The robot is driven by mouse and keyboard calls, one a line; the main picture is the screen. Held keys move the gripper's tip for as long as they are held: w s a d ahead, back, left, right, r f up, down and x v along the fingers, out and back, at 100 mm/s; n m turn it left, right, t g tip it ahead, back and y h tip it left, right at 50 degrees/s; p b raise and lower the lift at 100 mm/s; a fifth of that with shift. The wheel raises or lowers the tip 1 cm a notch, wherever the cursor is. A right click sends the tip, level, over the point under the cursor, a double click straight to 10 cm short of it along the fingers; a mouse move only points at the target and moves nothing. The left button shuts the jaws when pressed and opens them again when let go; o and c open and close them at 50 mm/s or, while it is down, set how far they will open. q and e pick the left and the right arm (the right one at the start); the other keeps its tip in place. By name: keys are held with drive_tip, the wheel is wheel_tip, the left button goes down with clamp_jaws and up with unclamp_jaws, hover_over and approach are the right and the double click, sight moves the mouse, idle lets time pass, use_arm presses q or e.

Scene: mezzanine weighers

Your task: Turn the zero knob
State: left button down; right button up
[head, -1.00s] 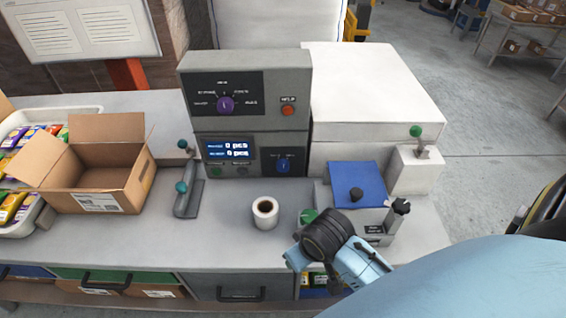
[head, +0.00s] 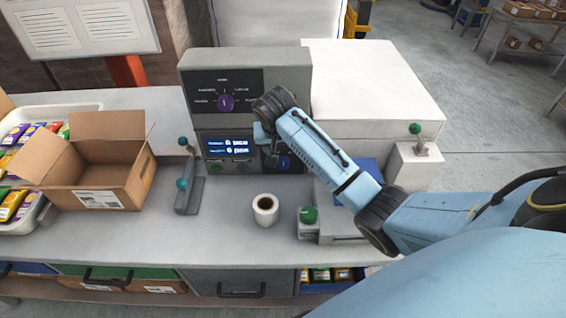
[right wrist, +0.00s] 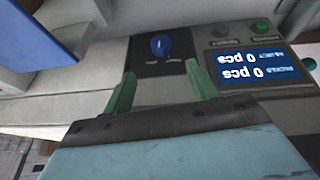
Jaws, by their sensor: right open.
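A blue knob (head: 284,162) sits on a dark plate on the lower front of the grey weigher (head: 292,63). It also shows in the right wrist view (right wrist: 160,46), with small labels I cannot read. A purple knob (head: 226,103) sits on the upper panel among several labels. I cannot read which knob is marked zero. My right gripper (right wrist: 160,88) is open, its two green fingers apart on either side of the line to the blue knob. The knob is beyond the fingertips, and nothing is between them. In the head view my right wrist partly covers the lower panel. My left gripper is out of view.
A lit display (head: 229,145) is left of the blue knob. An open cardboard box (head: 125,180) is at left. A white cabinet (head: 372,85) is at right.

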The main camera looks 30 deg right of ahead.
sight(283, 163)
drive_tip(key=b+x, duration=0.1)
drive_tip(key=x, duration=1.2)
drive_tip(key=shift+s+b, duration=0.1)
drive_tip(key=shift+b, duration=0.2)
drive_tip(key=shift+c, duration=0.5)
drive_tip(key=c, duration=0.9)
drive_tip(key=shift+a, duration=0.1)
